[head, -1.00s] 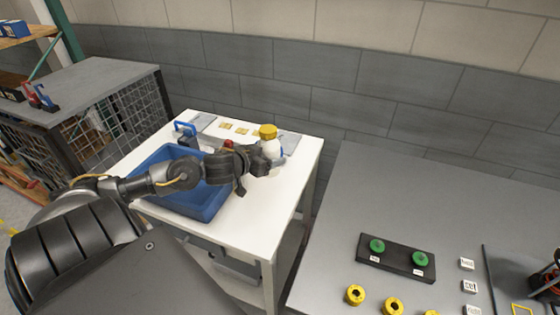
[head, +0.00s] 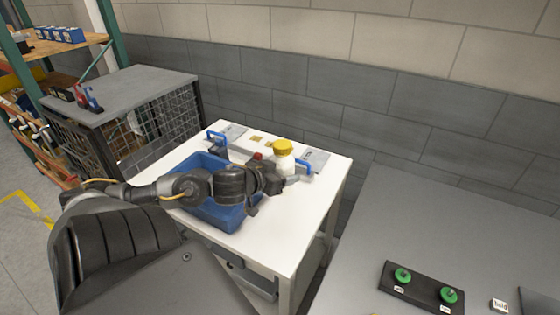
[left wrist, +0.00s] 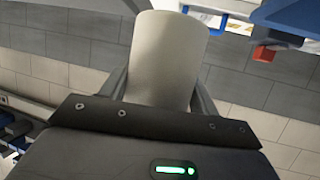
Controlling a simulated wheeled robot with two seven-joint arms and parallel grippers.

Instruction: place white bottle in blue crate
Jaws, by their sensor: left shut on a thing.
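The white bottle (head: 284,163) with a yellow cap is at the back right of the white table in the head view. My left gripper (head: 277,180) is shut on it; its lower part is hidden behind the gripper. In the left wrist view the bottle's white body (left wrist: 168,55) stands between the two fingers (left wrist: 160,92). The blue crate (head: 232,218) is on the table, left of and nearer than the bottle; my left forearm crosses above it and hides part of it. My right gripper is not in view.
Blue-handled items stand on the white table (head: 312,208), left (head: 217,139) and right (head: 304,166) of the bottle. A grey bench (head: 420,225) with a green-button box (head: 424,288) is at right. A wire cage (head: 160,125) stands at left.

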